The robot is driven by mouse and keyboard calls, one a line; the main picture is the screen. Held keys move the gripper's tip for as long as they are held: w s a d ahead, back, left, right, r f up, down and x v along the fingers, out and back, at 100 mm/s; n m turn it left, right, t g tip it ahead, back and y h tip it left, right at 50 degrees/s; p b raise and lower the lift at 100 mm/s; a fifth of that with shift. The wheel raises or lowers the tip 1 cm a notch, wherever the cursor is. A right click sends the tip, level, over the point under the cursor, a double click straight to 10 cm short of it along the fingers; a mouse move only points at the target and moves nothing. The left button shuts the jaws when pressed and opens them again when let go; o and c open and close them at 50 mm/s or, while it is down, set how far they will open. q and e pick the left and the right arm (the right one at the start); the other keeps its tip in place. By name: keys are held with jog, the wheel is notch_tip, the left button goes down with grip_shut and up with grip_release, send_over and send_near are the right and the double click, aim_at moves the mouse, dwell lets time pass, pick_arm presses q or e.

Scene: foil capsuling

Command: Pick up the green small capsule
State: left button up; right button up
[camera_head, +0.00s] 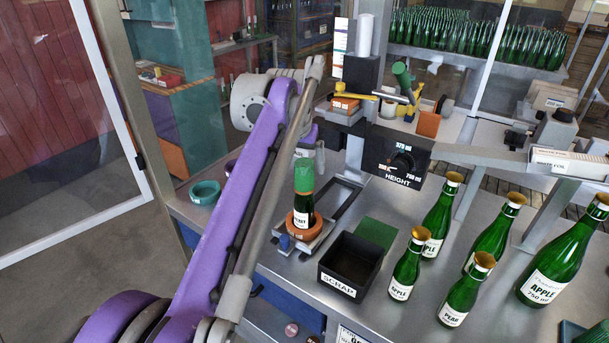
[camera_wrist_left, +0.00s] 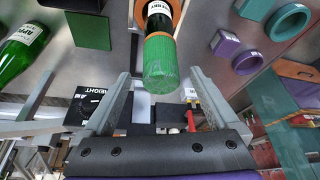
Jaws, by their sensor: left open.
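A green capsule (camera_head: 303,174) covers the neck of a small dark bottle (camera_head: 302,208) that stands upright in an orange ring holder (camera_head: 301,221). In the left wrist view the green capsule (camera_wrist_left: 163,64) is at the upper middle, with the bottle (camera_wrist_left: 159,24) beyond it. My left gripper (camera_wrist_left: 158,76) is open, with one finger to each side of the capsule in that view. I cannot tell whether the fingers touch it. In the head view my purple left arm hides much of that gripper. My right gripper is not in view.
A black scrap bin (camera_head: 350,264) stands right of the holder, with a green block (camera_head: 376,232) behind it. Several green bottles (camera_head: 440,215) stand on the right. The height unit (camera_head: 397,160) is behind. Another green cylinder (camera_head: 402,75) is at the back.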

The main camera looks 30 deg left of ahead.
aim_at(305, 172)
pick_arm(q)
jog(key=x, duration=0.5)
jog(key=shift+w+a+f, duration=0.2)
jog(key=shift+w+f, duration=0.05)
jog(key=shift+w, duration=0.3)
jog(key=shift+c, duration=0.3)
jog(key=c, duration=0.8)
